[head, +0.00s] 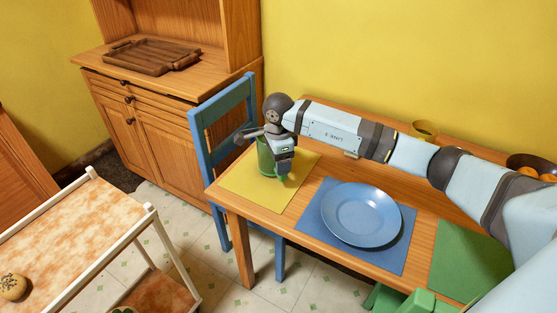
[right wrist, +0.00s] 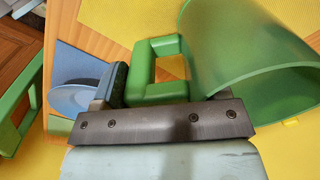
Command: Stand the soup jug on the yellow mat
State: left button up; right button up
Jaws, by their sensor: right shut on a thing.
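The soup jug (head: 264,155) is green and looks upright at the back left part of the yellow mat (head: 245,192). I cannot tell whether its base rests on the mat or is just above it. My right gripper (head: 284,165) is at the jug's right side, shut on its handle. In the right wrist view, the jug's green wall (right wrist: 245,50) and its squared handle (right wrist: 155,65) show, with the handle at the jaws. The gripper hides part of the jug. My left gripper is in neither view.
A blue plate (head: 362,214) lies on a blue mat to the right, with a green mat (head: 470,262) beyond. A blue chair (head: 208,150) touches the table's left side. A trolley (head: 75,235) stands front left.

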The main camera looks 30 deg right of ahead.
jog(key=shift+f+b, duration=0.4)
jog(key=shift+f, duration=0.2)
dwell(0.9)
jog(key=o, duration=1.4)
jog(key=shift+c, duration=0.2)
jog(key=shift+r+p, duration=2.25)
jog(key=shift+r, duration=1.75)
